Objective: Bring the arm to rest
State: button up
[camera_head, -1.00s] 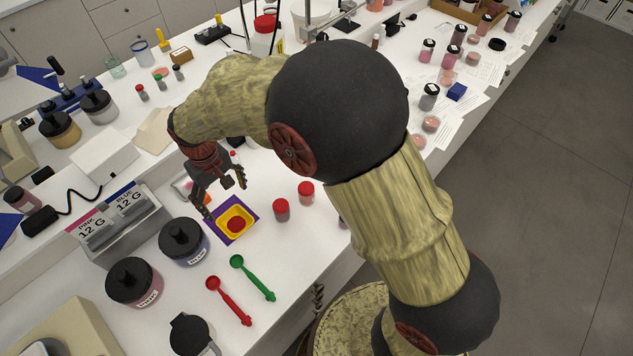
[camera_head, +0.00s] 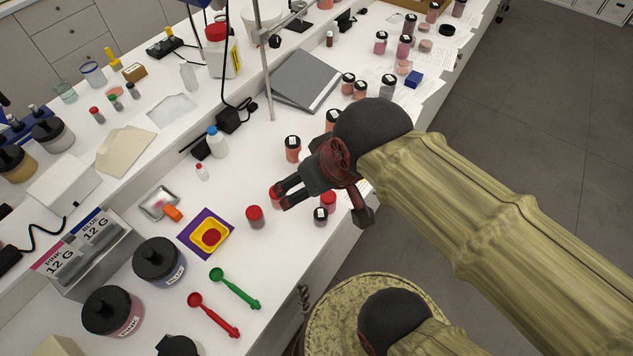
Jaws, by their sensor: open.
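My gripper (camera_head: 281,196) is open, with its fingers pointing left above the front part of the bench. Nothing shows between the fingers. A red-capped jar (camera_head: 275,197) stands behind the fingertips and is partly hidden by them. Whether they touch it I cannot tell. Another red-capped jar (camera_head: 254,216) stands just left of the fingers. My arm reaches in from the right and bends at a dark joint above the bench edge.
A yellow dish (camera_head: 209,236) with red contents sits on a purple mat (camera_head: 187,239). Red (camera_head: 214,316) and green (camera_head: 236,289) scoops lie in front. Dark-lidded jars (camera_head: 158,261) stand left. A red-capped jar (camera_head: 328,200) and a black-capped jar (camera_head: 320,216) stand beneath the wrist.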

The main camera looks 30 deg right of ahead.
jog(key=shift+s+d, duration=0.2)
jog(key=shift+s, duration=0.2)
jog(key=shift+f, duration=0.1)
notch_tip(320, 180, down, 6)
jog(key=b, duration=0.6)
dwell(0.4)
